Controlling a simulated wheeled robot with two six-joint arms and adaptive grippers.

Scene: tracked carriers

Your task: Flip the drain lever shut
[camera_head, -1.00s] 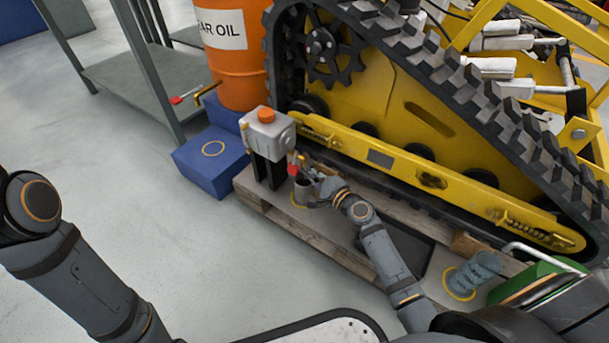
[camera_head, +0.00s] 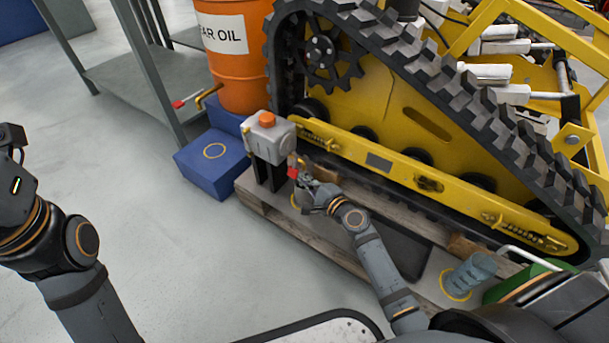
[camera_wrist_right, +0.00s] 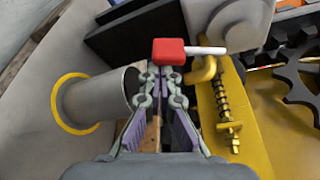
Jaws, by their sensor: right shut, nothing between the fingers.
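The drain lever has a red grip (camera_head: 293,173) and stands at the side of a grey tank (camera_head: 267,138) with an orange cap. In the right wrist view, the red grip (camera_wrist_right: 168,51) lies across the picture, its pale metal shaft pointing right towards a brass-yellow elbow (camera_wrist_right: 204,70). My right gripper (camera_wrist_right: 157,78) is shut and empty. Its fingertips are just below the red grip in that view; whether they touch it I cannot tell. In the head view my right gripper (camera_head: 304,184) is beside the lever and partly hides it. My left gripper is outside the picture.
A grey cup (camera_wrist_right: 95,100) in a yellow ring is close to my right fingers. An orange drum (camera_head: 238,70) with another red-handled tap (camera_head: 180,103) stands behind a blue box (camera_head: 209,165). The yellow tracked carrier (camera_head: 385,165) borders the pallet. Floor at left is clear.

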